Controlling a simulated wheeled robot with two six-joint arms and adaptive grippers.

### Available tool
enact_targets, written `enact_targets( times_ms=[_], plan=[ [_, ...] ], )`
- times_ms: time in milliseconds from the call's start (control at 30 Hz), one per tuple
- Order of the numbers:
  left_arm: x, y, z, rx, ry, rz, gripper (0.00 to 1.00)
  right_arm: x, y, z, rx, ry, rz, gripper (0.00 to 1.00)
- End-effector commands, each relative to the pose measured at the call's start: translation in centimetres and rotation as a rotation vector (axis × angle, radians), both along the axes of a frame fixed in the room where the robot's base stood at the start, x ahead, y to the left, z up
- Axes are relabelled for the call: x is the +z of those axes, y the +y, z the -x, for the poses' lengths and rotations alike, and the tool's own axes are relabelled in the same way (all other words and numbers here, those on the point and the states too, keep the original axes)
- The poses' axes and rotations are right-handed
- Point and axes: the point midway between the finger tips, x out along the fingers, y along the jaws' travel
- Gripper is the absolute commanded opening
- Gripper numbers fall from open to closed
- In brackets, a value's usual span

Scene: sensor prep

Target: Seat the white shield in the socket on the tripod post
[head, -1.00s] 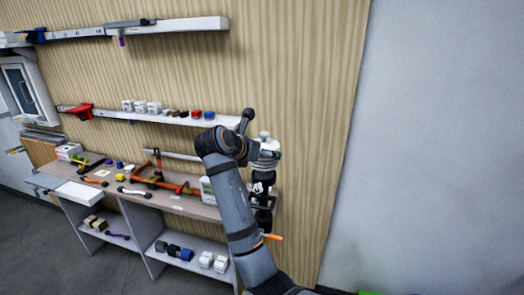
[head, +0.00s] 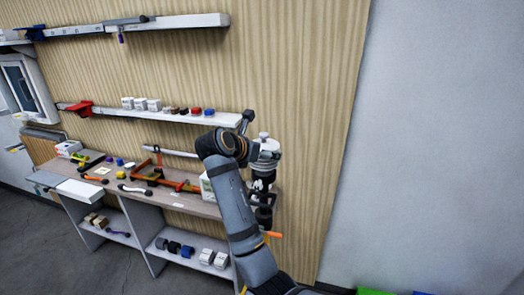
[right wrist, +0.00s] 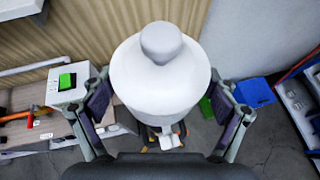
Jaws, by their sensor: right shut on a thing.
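The white shield (right wrist: 160,80) fills the middle of the right wrist view, with a rounded knob on top. My right gripper (right wrist: 162,104) is shut on it, one finger at each side. Below the shield, the right wrist view shows small white and orange-brown parts, perhaps of the tripod, mostly covered by the shield. An orange piece (head: 275,235) shows beside my forearm in the head view. The socket cannot be made out. My left gripper is out of view.
A workbench (head: 182,201) with tools and small parts stands to the left against the wood-panelled wall. Wall shelves (head: 160,116) hold boxes and parts above it. A blue bin (right wrist: 255,92) lies to the right in the wrist view. The floor nearby is grey.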

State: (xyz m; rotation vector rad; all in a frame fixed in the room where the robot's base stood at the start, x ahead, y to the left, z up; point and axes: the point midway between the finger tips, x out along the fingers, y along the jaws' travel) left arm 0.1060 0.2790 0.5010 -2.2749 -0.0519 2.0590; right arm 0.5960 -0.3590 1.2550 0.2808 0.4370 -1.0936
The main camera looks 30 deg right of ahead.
Motion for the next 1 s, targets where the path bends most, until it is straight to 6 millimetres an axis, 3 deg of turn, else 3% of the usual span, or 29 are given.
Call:
enact_targets(
  times_ms=[333, 367, 467, 1000],
  plan=[
    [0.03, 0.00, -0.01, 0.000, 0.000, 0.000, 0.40, -0.16, 0.00, 0.00, 0.000, -0.001, 0.000, 0.50],
    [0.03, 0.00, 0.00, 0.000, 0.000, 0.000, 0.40, -0.16, 0.00, 0.00, 0.000, -0.001, 0.000, 0.88],
    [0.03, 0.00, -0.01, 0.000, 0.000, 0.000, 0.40, -0.16, 0.00, 0.01, 0.000, -0.001, 0.000, 1.00],
    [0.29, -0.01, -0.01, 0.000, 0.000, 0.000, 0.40, 0.00, 0.01, 0.00, 0.000, 0.000, -0.001, 1.00]
  ],
)
